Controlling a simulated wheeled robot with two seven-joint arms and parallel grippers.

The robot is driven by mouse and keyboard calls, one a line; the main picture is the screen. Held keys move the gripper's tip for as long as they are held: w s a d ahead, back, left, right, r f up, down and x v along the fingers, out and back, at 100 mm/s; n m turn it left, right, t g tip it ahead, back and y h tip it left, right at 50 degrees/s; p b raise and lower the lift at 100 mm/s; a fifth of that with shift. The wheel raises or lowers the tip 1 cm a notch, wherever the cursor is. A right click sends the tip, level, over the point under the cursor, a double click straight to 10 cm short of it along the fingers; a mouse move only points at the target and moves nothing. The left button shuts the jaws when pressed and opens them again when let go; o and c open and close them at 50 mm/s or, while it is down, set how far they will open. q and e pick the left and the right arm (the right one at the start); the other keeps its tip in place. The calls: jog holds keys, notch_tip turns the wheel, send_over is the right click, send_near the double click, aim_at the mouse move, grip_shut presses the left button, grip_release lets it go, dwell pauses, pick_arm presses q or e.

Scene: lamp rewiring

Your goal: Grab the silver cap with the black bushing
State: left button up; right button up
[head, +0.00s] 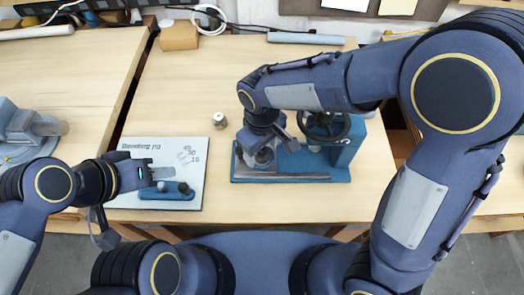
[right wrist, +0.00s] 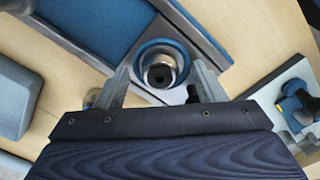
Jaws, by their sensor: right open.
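A round silver cap with a black centre (right wrist: 160,72) sits in the blue press fixture and lies between the fingers of my right gripper (right wrist: 160,88), which is open around it in the right wrist view. I cannot tell if the fingers touch it. In the head view my right gripper (head: 264,150) points down over the press base, and the silver cap (head: 264,156) is mostly hidden beneath it. My left gripper (head: 160,173) hovers over the bending jig; its jaw state is unclear.
The blue press (head: 335,165) with its black handwheel (head: 325,124) stands right beside my right gripper. A small metallic cylinder (head: 219,120) stands on the table to the left. The bending jig board (head: 132,178) lies at front left. The table behind is mostly clear.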

jog(key=shift+f, duration=0.1)
jog(key=c, duration=1.2)
